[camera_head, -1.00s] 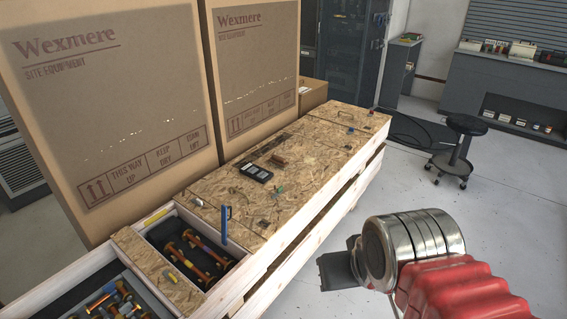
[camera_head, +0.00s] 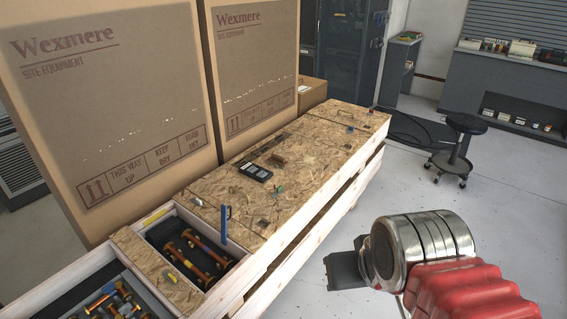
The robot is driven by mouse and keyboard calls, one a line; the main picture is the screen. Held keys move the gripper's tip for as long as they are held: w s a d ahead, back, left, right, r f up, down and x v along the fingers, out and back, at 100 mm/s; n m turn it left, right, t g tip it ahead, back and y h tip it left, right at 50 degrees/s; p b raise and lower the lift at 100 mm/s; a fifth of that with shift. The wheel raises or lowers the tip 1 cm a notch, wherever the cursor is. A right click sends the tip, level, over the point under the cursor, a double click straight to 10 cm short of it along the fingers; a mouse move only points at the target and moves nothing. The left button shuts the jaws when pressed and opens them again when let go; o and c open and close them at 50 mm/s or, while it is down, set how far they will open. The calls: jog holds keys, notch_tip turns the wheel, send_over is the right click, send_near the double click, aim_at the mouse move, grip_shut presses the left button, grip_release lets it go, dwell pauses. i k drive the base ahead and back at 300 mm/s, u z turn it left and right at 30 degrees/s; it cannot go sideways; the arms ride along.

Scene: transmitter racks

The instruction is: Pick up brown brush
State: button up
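A small brown block-shaped item (camera_head: 278,160), which may be the brown brush, lies on the chipboard top of the long crate (camera_head: 225,187). It sits just behind a black device with light keys (camera_head: 254,172). Its bristles cannot be made out at this size. My gripper (camera_head: 345,270) is at the lower right, in front of and to the right of the crate, over the floor. It is well apart from the brown item. Only its dark end shows, and I cannot make out whether its fingers are apart.
Tall cardboard boxes (camera_head: 110,100) stand along the crate's back. A black stool (camera_head: 460,145) stands at the right. The floor between stool and crate is clear.

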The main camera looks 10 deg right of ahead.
aim_at(276, 161)
jog(key=z, duration=1.5)
jog(key=i, duration=2.85)
jog(key=u, duration=0.2)
